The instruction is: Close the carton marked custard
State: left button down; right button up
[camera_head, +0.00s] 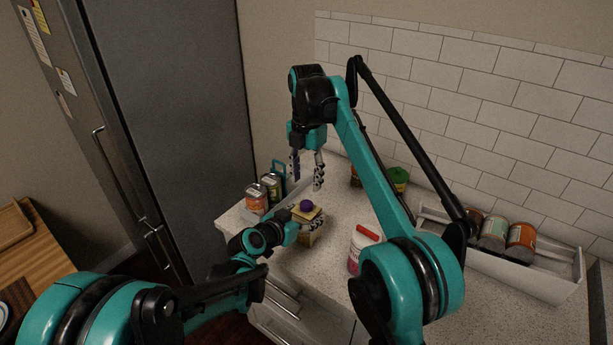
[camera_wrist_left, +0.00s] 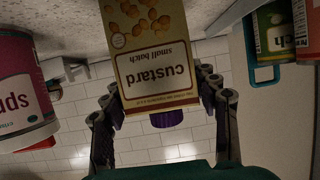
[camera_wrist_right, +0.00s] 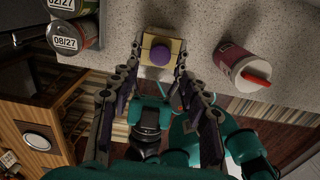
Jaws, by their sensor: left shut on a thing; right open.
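The custard carton (camera_head: 310,238) stands upright near the counter's front edge, its label upside down in the left wrist view (camera_wrist_left: 155,65). A round purple cap (camera_head: 306,204) sits in the middle of its tan top, also seen from above in the right wrist view (camera_wrist_right: 160,55); I cannot tell how firmly it is seated. My left gripper (camera_wrist_left: 160,95) is shut on the carton, one finger on each side. My right gripper (camera_head: 306,180) points down above the carton, open and empty, its fingers either side of the cap in the right wrist view.
A white tub with a red top (camera_head: 362,248) stands to the right of the carton. Cans (camera_head: 257,200) stand at the left by a teal-handled item. A white tray (camera_head: 550,284) with several cans lies at the right. A green-lidded jar (camera_head: 399,177) is behind.

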aim_at(307, 203)
jog(key=shift+f, duration=4)
